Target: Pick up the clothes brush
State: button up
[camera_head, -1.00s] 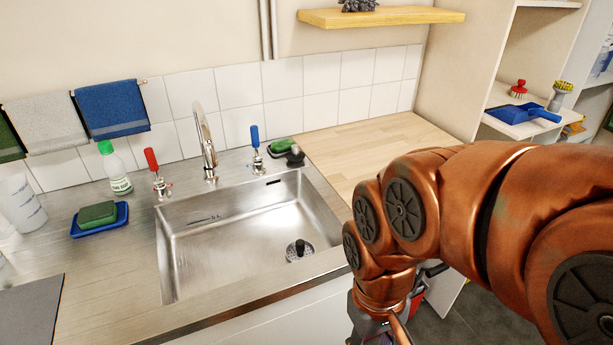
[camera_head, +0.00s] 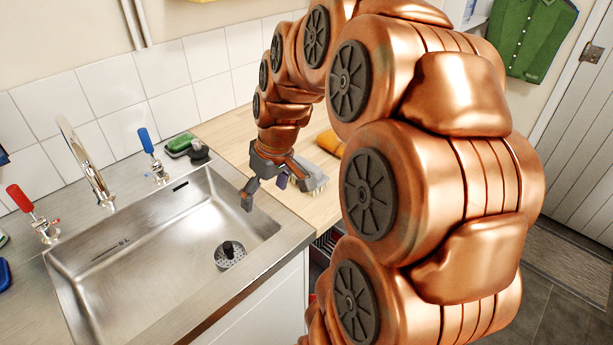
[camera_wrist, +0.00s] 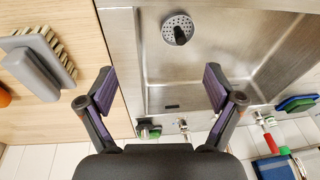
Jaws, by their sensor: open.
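The clothes brush (camera_head: 314,178) lies on the wooden counter right of the sink, partly behind my gripper in the head view. In the wrist view the brush (camera_wrist: 38,62) is at the left, with a grey handle and back and pale bristles along its edge. My gripper (camera_head: 266,188) is open and empty. Its fingers (camera_wrist: 158,85) are spread, and in the wrist view they are over the sink's side edge, to the right of the brush and apart from it.
The steel sink (camera_head: 150,235) with its drain strainer (camera_head: 231,256) is left of the counter. A tap (camera_head: 88,165) and two levers stand behind it. A green sponge (camera_head: 180,143) is at the back corner. An orange item (camera_head: 331,142) lies on the counter beyond the brush.

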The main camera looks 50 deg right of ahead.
aim_at(309, 163)
jog(key=d, duration=0.6)
jog(key=w+d+t, duration=0.1)
jog(key=d, duration=0.5)
jog(key=w+d+f+t+h, duration=0.1)
jog(key=d, duration=0.5)
jog(key=shift+m, duration=0.4)
jog(key=shift+x, duration=1.25)
jog(key=shift+w+a+f+p, duration=0.1)
jog(key=shift+w+f+p, duration=0.25)
jog(key=shift+p, duration=0.2)
jog(key=shift+p+x, duration=0.75)
jog(key=shift+x, duration=1.4)
jog(key=shift+w+a+r, duration=0.1)
jog(key=shift+w, duration=0.05)
jog(key=c, duration=1.3)
